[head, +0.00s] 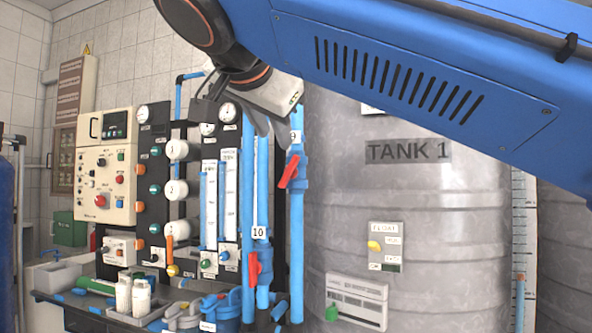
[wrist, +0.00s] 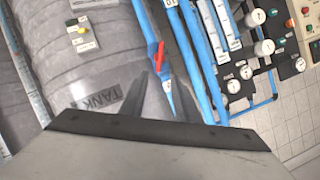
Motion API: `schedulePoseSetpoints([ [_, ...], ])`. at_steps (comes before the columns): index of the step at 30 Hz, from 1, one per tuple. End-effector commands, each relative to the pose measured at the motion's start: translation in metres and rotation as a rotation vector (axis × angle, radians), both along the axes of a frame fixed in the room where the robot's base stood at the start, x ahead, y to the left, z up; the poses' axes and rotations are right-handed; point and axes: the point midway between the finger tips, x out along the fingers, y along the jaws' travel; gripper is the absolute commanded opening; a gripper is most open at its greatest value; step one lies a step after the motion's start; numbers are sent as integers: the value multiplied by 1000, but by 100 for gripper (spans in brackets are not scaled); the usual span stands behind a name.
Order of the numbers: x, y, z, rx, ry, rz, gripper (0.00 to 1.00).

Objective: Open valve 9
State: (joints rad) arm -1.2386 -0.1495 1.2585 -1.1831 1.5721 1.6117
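Valve 9 has a red handle (head: 290,172) on a blue vertical pipe, under a white label "9" (head: 296,137). The handle is tilted across the pipe's line. The wrist view also shows a red handle (wrist: 160,58), which looks like valve 9, just beyond my fingertips. My gripper (head: 266,124) is above and left of the handle in the head view, apart from it. In the wrist view its two dark fingers (wrist: 168,98) are spread with a gap between them and nothing held.
Valve 10, with a red handle (head: 252,268) and label "10" (head: 258,232), sits lower left on a neighbouring pipe. The grey Tank 1 (head: 400,205) stands close on the right. Flow meters (head: 229,200), gauges and a control box (head: 104,170) fill the left.

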Motion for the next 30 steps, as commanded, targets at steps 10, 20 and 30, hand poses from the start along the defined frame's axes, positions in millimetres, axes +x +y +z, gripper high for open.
schedulePoseSetpoints([
  [10, 23, -4, -8, -2, -4, -3, 29],
  [20, 62, -10, -23, -1, -3, -3, 29],
  [30, 105, -16, -38, -2, -2, -2, 29],
])
